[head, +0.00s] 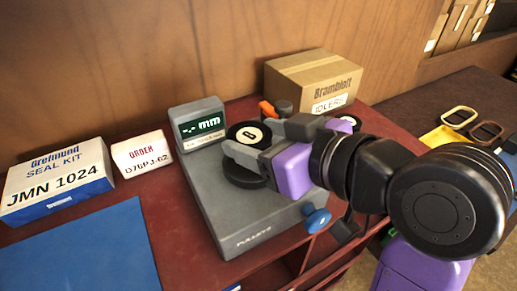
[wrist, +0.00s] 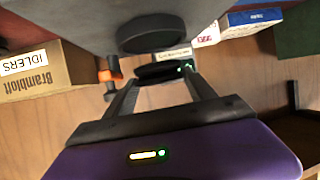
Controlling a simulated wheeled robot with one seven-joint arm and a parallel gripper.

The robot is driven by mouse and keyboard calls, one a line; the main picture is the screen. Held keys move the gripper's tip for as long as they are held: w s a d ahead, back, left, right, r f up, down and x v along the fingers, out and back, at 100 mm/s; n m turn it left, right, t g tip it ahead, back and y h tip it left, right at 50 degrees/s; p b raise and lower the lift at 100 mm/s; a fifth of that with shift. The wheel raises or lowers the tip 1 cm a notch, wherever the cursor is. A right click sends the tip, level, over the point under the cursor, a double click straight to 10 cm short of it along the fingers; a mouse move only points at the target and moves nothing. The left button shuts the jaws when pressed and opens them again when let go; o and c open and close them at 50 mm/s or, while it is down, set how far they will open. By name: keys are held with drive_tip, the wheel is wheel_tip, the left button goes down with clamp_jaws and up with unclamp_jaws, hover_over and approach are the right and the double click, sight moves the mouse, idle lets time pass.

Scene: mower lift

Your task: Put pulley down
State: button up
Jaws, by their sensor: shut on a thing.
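The pulley (head: 248,132) is a black disc with a white, marked centre. My gripper (head: 246,139) is shut on it and holds it flat above the grey measuring stand (head: 212,205), which is marked PULLEYS. A dark round seat (head: 242,174) on the stand lies below the pulley, with a gap between them. In the upside-down wrist view the pulley (wrist: 160,72) sits edge-on between the fingertips, apart from the round seat (wrist: 152,34). The stand's display (head: 200,124) shows dashes and mm.
A Brambloft IDLERS box (head: 300,78) stands behind, with an orange-and-grey item (head: 270,108) before it. Yellow trays (head: 445,137) are right.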

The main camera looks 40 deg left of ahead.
drive_tip(key=shift+f, duration=1.55)
drive_tip(key=shift+f, duration=0.2)
drive_tip(key=o, duration=1.7)
drive_tip(key=shift+r, duration=0.1)
drive_tip(key=shift+r, duration=0.15)
drive_tip(key=b+v, duration=0.1)
drive_tip(key=v, duration=1.1)
